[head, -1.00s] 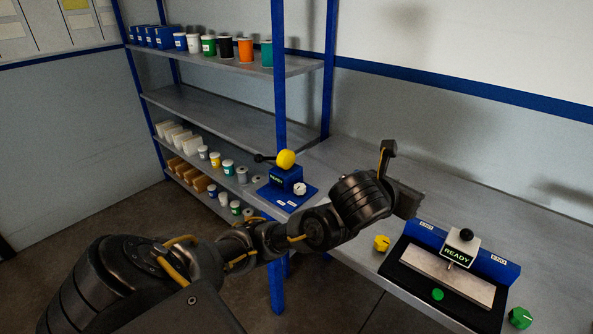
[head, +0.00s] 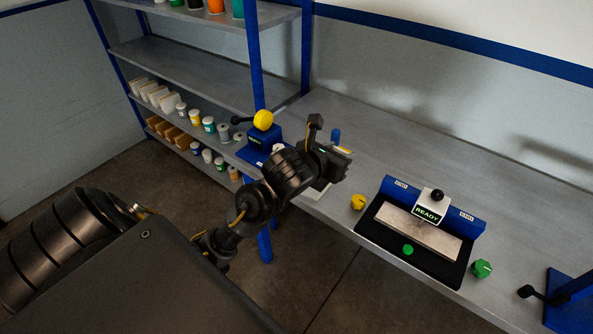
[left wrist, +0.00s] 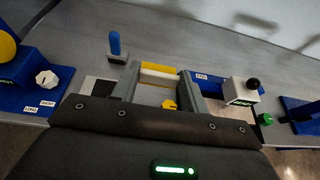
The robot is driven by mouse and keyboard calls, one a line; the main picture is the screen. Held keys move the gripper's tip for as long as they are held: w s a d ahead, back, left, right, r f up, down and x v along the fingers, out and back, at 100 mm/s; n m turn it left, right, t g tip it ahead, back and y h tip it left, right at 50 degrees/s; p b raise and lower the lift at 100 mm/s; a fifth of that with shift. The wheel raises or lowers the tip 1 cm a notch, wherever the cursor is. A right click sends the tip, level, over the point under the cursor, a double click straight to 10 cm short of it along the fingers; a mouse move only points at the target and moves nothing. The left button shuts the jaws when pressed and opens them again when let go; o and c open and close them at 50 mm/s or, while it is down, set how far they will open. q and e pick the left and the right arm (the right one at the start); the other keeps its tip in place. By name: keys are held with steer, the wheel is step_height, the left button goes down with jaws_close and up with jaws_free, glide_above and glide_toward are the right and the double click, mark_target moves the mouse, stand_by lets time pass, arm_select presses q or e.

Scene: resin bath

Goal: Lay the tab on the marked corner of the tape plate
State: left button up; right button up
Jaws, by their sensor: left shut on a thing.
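My left gripper (head: 330,150) is above the bench; in the left wrist view its fingers (left wrist: 162,80) are shut on a yellow-and-white strip, which I take for the tab (left wrist: 160,68). The tab spans the fingertips and is clear of the bench; in the head view I cannot make it out. A pale plate (head: 319,191), perhaps the tape plate, lies at the bench's front edge below the gripper, partly hidden. In the left wrist view a dark square with a pale border (left wrist: 101,91) shows left of the fingers. I cannot make out the marked corner. My right gripper is not in view.
A blue post (head: 336,137) stands behind the gripper. Right of it are a yellow knob (head: 358,202), a black tray (head: 382,239) with a metal plate and READY block (head: 428,212), and a green knob (head: 482,268). A blue stand with a yellow ball (head: 263,120) is left. The bench's back is clear.

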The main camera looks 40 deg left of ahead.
arm_select(q)
steer(key=s+a+f+p, duration=0.2)
steer(key=s+a+p, duration=0.2)
steer(key=s, duration=0.3)
steer(key=s+a+f+p, duration=0.2)
steer(key=s+a+p, duration=0.15)
steer(key=s, duration=0.35)
steer(key=w+a+f+b, duration=0.2)
steer(key=w+f+b, duration=0.1)
steer(key=w+b, duration=0.1)
steer(key=w+a+f+b, duration=0.2)
steer(key=w+f+b, duration=0.1)
steer(key=b, duration=0.3)
steer(key=w+a+f+b, duration=0.2)
steer(key=w+f+b, duration=0.1)
steer(key=w+b, duration=0.2)
steer(key=shift+w+a+f, duration=0.1)
steer(key=shift+w+f, duration=0.05)
steer(key=shift+w, duration=0.2)
steer(key=f, duration=0.3)
steer(key=shift+w+a+f, duration=0.1)
steer(key=shift+w+f, duration=0.1)
steer(key=shift+f, duration=0.05)
